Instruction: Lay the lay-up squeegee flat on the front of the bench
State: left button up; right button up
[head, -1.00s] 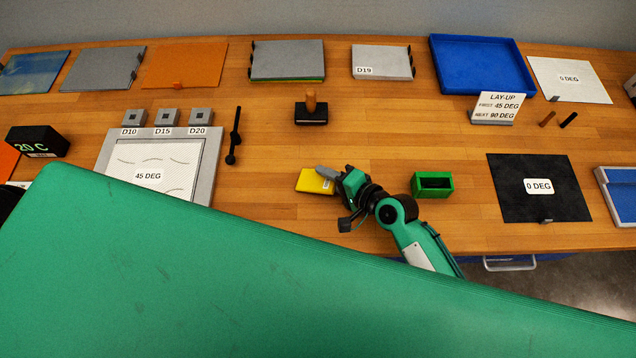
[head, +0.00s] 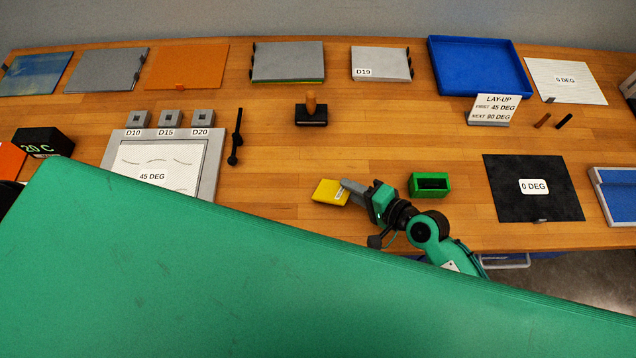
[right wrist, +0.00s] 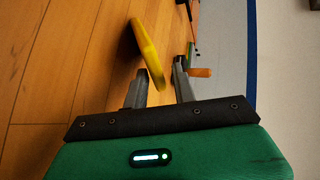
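The squeegee is a yellow slab (head: 328,193) at the front of the bench (head: 270,205), lying about flat in the head view. In the right wrist view the yellow squeegee (right wrist: 148,58) shows nearly edge-on, its near end between my fingers. My right gripper (head: 345,186) is at its right edge. In the right wrist view my right gripper's fingers (right wrist: 161,78) stand apart, with gaps beside the yellow edge. I cannot tell whether the squeegee's whole underside touches the wood. My left gripper is not in view.
A green open box (head: 429,185) stands just right of my right gripper. A black plate labelled 0 DEG (head: 505,205) lies further right, and a 45 DEG board (head: 209,180) at left. A black block with a wooden knob (head: 311,115) stands behind. Bare wood surrounds the squeegee.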

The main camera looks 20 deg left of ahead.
jog(key=shift+r, duration=0.1)
notch_tip(320, 180, up, 7)
jog(key=s+d+p, duration=0.1)
jog(key=d+p, duration=0.1)
jog(key=p, duration=0.4)
jog(key=shift+d, duration=0.35)
